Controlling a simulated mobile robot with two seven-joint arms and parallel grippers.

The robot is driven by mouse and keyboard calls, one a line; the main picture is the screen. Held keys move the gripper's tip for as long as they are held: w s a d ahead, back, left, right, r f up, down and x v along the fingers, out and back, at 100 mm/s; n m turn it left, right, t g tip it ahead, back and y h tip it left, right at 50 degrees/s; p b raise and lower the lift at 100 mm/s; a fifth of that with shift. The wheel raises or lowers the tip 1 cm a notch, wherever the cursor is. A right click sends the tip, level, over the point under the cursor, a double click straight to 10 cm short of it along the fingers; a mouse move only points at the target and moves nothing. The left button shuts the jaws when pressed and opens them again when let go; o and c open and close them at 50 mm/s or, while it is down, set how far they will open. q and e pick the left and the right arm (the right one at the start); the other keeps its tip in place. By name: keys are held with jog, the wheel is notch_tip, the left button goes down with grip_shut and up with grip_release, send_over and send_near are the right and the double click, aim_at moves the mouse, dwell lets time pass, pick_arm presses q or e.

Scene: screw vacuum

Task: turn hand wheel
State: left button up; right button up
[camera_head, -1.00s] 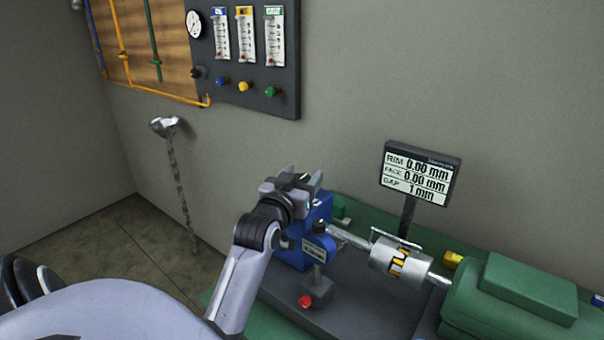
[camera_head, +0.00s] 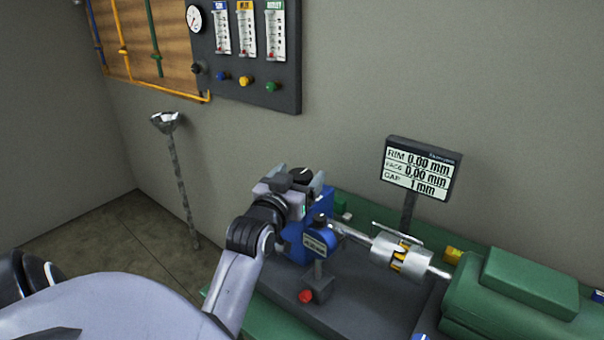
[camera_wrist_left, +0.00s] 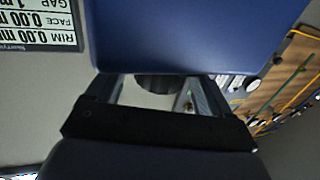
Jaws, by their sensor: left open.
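My left gripper (camera_head: 299,177) is open at the top of the blue pump body (camera_head: 296,243). A small dark round knob (camera_head: 301,174), which looks like the hand wheel, shows between its fingers; I cannot tell whether they touch it. In the left wrist view the gripper fingers (camera_wrist_left: 157,92) stand apart, with the dark round part (camera_wrist_left: 157,83) between them. The blue body (camera_wrist_left: 190,35) fills the top of that view and hides part of the knob. My right gripper is not in view.
A display (camera_head: 421,169) stands behind the silver coupling (camera_head: 400,257) and green motor (camera_head: 515,300). A red button (camera_head: 306,297) is in front of the pump. A gauge panel (camera_head: 246,50) hangs on the wall. A funnel-topped stand (camera_head: 178,175) is at left.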

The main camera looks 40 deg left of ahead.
aim_at(295, 181)
pick_arm(q)
jog(key=shift+v, duration=2.35)
